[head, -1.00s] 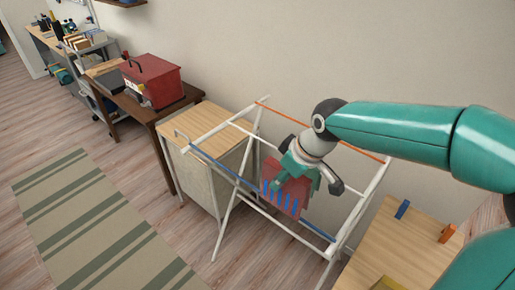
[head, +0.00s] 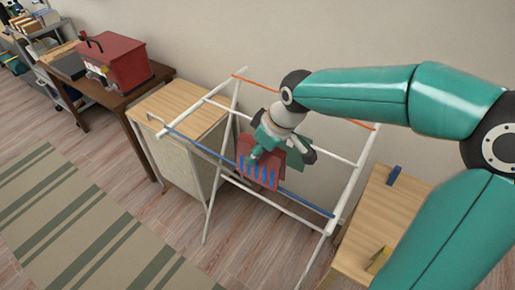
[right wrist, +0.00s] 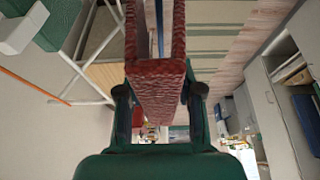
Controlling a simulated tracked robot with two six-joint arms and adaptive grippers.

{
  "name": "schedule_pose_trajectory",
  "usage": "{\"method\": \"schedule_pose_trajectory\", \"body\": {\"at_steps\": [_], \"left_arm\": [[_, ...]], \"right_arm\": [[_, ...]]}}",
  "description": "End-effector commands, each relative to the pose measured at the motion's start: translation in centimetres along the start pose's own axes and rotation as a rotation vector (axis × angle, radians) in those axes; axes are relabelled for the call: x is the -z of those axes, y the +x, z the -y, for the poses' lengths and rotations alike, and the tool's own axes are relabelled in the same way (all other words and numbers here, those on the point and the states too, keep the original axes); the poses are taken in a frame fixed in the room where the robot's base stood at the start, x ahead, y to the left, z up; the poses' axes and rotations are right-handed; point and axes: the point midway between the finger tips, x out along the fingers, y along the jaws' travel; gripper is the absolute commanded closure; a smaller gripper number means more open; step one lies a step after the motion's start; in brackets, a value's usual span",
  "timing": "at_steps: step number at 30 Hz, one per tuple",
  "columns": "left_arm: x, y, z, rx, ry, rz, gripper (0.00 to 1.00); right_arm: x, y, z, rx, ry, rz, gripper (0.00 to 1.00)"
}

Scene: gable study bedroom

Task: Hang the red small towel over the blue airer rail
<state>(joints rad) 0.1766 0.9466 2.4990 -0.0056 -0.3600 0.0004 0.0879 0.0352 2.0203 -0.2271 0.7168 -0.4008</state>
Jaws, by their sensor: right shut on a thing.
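My right gripper (head: 262,150) is shut on the towel's top fold, above the airer. In the right wrist view the towel (right wrist: 157,85) is pinched between the fingers, and its two flaps extend away from the fold. The blue airer rail (head: 305,203) runs along the near side of the white airer. In the right wrist view the rail (right wrist: 160,28) shows as a thin blue line between the flaps.
The airer has white bars and an orange rail (head: 240,78) at the back by the wall. A wooden-topped cabinet (head: 180,105) stands left of it. A wooden surface with a blue peg (head: 394,175) is at the right. A red box (head: 113,60) sits on a dark table.

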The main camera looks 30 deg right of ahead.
Motion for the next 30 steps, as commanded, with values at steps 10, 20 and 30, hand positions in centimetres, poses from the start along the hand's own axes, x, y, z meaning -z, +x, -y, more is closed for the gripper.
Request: {"method": "schedule_pose_trajectory", "body": {"at_steps": [10, 20, 30], "left_arm": [[0.0, 2.8, 1.0, 0.0, 0.0, 0.0, 0.6], [0.1, 5.3, 1.9, 0.0, 0.0, 0.0, 0.6], [0.1, 7.9, 2.9, 0.0, 0.0, 0.0, 0.6]], "right_arm": [[-1.5, 3.7, 0.0, 0.0, -0.001, 0.001, 1.0], [-2.8, 6.8, 0.1, 0.001, -0.002, 0.001, 1.0], [-4.0, 9.7, 0.1, 0.001, -0.002, 0.001, 1.0]]}}
